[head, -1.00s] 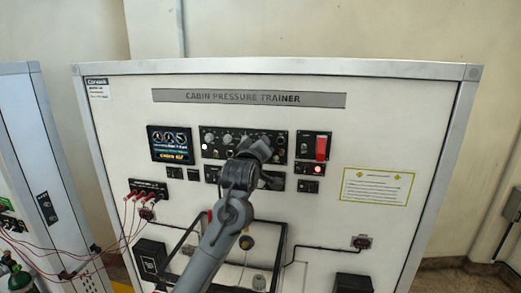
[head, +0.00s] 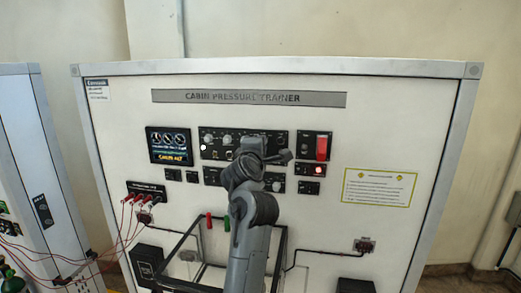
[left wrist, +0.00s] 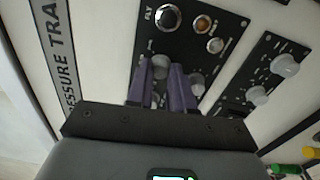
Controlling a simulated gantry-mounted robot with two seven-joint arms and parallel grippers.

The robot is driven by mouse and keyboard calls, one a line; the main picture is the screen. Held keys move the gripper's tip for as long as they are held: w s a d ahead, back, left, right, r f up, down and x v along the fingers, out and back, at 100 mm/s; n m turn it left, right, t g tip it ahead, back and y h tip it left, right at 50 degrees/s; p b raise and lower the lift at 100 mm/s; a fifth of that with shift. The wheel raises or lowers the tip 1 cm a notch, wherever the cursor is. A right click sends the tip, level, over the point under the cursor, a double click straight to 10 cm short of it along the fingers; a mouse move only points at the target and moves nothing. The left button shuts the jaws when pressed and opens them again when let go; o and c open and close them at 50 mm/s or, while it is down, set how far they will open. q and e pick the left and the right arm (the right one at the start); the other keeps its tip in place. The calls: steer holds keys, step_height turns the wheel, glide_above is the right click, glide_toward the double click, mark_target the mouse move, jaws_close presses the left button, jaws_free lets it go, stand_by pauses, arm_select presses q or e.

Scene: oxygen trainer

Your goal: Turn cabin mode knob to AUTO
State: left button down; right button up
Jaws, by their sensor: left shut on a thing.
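The trainer board stands upright with an upper dark control panel (head: 216,150) carrying several knobs. My left gripper (head: 268,155) is at the right part of this panel in the head view and hides the knobs behind it. In the left wrist view, the purple fingers of my left gripper (left wrist: 166,82) are closed around a grey knob (left wrist: 161,66) on the dark panel. I cannot read the knob's marks or tell its setting. A dark round knob (left wrist: 168,17), an amber light (left wrist: 203,24) and another knob (left wrist: 215,45) sit beside it. My right gripper is not in view.
A red guarded switch (head: 322,148) and a lit red lamp (head: 318,170) are right of the panel. A display (head: 169,146) is left of it. A lower panel with pale knobs (left wrist: 285,65) is close by. Red cables (head: 128,214) hang at left.

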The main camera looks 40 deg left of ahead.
arm_select(q)
steer(key=shift+f+n+b, duration=0.1)
steer(key=shift+n+b, duration=0.35)
steer(key=shift+n, duration=0.75)
steer(key=c, duration=1)
jaws_free()
steer(key=shift+s, duration=0.1)
steer(key=b+v, duration=0.2)
steer(key=v, duration=0.8)
steer(key=shift+s+d, duration=0.25)
steer(key=shift+d, duration=0.05)
